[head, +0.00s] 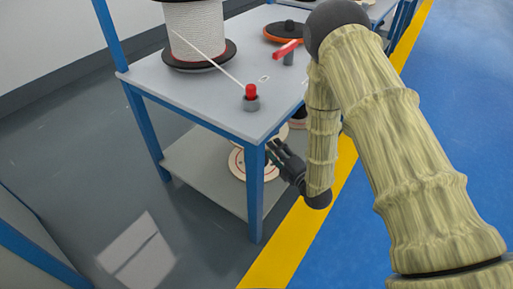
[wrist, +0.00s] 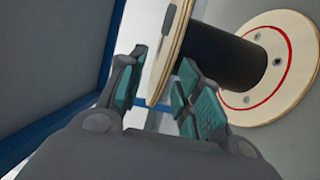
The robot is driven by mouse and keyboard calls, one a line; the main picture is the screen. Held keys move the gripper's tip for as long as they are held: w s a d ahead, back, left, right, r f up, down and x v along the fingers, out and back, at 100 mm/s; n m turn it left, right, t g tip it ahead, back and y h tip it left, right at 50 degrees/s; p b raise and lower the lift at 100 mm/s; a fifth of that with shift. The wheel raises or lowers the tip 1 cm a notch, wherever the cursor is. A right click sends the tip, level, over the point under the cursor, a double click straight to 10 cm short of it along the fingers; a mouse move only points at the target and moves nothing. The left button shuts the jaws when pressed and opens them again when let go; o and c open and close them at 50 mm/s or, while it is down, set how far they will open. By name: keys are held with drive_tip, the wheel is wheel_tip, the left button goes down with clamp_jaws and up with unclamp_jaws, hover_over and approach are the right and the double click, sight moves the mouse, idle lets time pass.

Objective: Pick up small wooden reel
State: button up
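The small wooden reel has pale round flanges with red rings and a dark core. In the head view its flange (head: 237,163) shows on the lower shelf, partly hidden by a blue table leg. My gripper (head: 280,155) reaches in at the shelf's right side, beside the reel. In the wrist view the reel's far flange (wrist: 284,62) and core (wrist: 226,56) lie to the right. My gripper (wrist: 162,62) is open, and the near flange's edge shows between and beyond its fingertips. I cannot tell whether either finger touches it.
The blue-framed table (head: 214,92) has its top above my gripper and a leg (head: 255,190) close by. On top stand a large white cable spool (head: 194,30), a red-capped post (head: 251,98) and an orange-rimmed disc (head: 284,36). The floor at right is open.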

drive_tip(key=b+x, duration=0.1)
drive_tip(key=x, duration=0.1)
drive_tip(key=f+b+x, duration=0.1)
drive_tip(key=b+x, duration=0.1)
drive_tip(key=shift+d, duration=0.15)
drive_tip(key=shift+w+a+r, duration=0.2)
drive_tip(key=shift+w+a, duration=0.1)
drive_tip(key=shift+w, duration=0.3)
clamp_jaws()
